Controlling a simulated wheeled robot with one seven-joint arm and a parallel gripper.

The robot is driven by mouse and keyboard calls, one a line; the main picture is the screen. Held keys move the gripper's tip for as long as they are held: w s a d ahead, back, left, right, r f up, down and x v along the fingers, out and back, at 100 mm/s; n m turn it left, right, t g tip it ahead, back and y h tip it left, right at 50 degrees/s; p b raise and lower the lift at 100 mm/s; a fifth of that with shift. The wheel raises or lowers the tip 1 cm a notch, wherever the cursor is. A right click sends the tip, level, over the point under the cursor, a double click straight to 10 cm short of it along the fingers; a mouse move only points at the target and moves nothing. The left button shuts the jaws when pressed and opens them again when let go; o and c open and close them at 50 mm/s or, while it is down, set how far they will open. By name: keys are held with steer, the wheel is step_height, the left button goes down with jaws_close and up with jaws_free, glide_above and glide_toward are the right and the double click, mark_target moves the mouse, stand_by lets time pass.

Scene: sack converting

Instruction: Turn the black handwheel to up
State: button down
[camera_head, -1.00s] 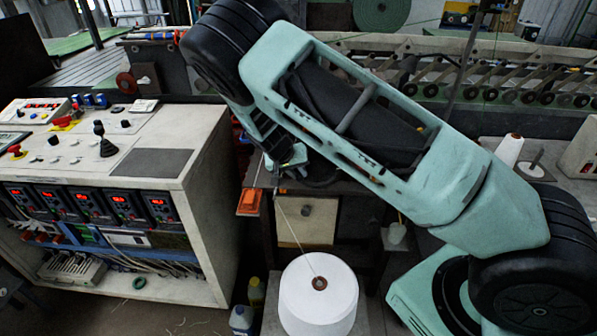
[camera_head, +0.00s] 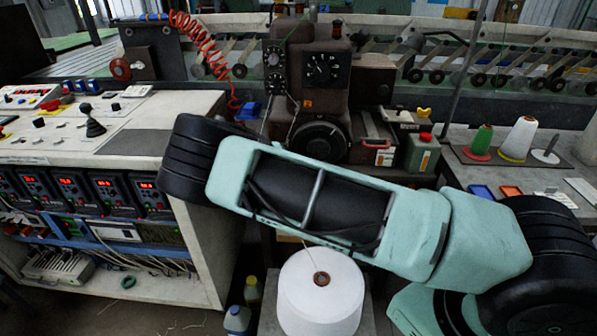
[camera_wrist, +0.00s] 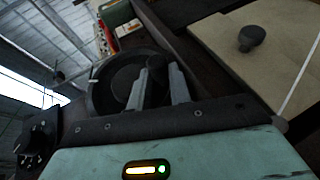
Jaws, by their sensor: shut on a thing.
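The black handwheel (camera_head: 320,141) is on the front of the brown machine, its lower part hidden by my arm in the head view. In the wrist view the handwheel (camera_wrist: 98,92) is a dark round dish with a raised rim. My gripper (camera_wrist: 157,72) has its two grey fingers on either side of the wheel's dark upright handle (camera_wrist: 156,63), shut on it. My gripper is hidden behind my arm in the head view. A small white mark shows by the wheel's rim in the wrist view.
The brown machine (camera_head: 307,60) carries a dial (camera_head: 322,69) above the wheel. A control console (camera_head: 75,150) stands left, and a green can (camera_head: 422,153) right. A white thread cone (camera_head: 320,295) is below my arm. A pale panel with a dark knob (camera_wrist: 251,38) is near my gripper.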

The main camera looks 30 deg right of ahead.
steer(key=shift+s+d+f+h+b, duration=0.2)
steer(key=shift+f+h+b, duration=0.25)
steer(key=shift+h+b, duration=0.2)
steer(key=shift+d, duration=0.1)
steer(key=c, duration=1.3)
jaws_free()
steer(key=shift+r, duration=0.1)
